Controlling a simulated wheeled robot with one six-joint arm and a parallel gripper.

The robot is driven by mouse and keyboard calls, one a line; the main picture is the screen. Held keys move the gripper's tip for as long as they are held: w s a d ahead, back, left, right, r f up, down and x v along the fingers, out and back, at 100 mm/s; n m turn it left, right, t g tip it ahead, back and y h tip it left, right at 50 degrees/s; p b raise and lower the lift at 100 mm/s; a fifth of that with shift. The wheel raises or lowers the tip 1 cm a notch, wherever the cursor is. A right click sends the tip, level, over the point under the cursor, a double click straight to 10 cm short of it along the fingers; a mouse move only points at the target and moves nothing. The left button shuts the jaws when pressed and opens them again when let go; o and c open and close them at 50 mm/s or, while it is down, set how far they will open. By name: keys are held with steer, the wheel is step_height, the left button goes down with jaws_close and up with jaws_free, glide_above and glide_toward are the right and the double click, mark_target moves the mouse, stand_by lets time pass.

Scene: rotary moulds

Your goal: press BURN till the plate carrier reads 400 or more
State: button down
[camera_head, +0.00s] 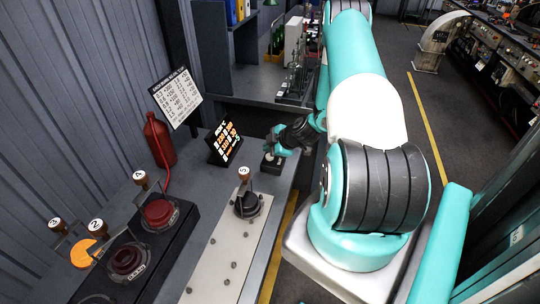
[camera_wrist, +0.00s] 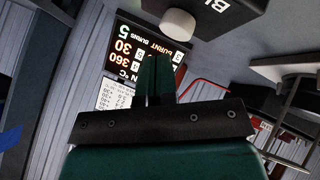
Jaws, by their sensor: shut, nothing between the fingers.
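A small black box (camera_head: 272,162) stands at the far end of the bench in the head view. In the wrist view this box (camera_wrist: 225,10) shows a pale round button (camera_wrist: 178,24) and the start of a label, "BU". My gripper (camera_head: 272,141) is just above the box in the head view. In the wrist view my gripper (camera_wrist: 156,62) is shut and empty, its tips near the button; contact cannot be told. A display (camera_head: 224,143) stands left of the box. In the wrist view the display (camera_wrist: 130,55) shows 5, 30 and 360, with °C near 360.
A dark lever unit tagged 5 (camera_head: 247,205) stands on a pale plate nearer me. Red round moulds (camera_head: 158,213) with numbered handles are at left. A red extinguisher-like bottle (camera_head: 160,140) and a white printed chart (camera_head: 177,97) stand behind.

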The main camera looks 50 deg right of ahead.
steer(key=shift+f, duration=0.2)
steer(key=shift+f+b, duration=0.25)
steer(key=shift+b, duration=0.45)
steer(key=shift+f+b, duration=0.45)
steer(key=shift+b, duration=0.1)
stand_by(0.5)
steer(key=shift+r, duration=0.1)
steer(key=shift+r+p, duration=0.35)
steer(key=shift+r, duration=0.4)
steer(key=shift+r+p, duration=1.2)
steer(key=shift+r, duration=1.4)
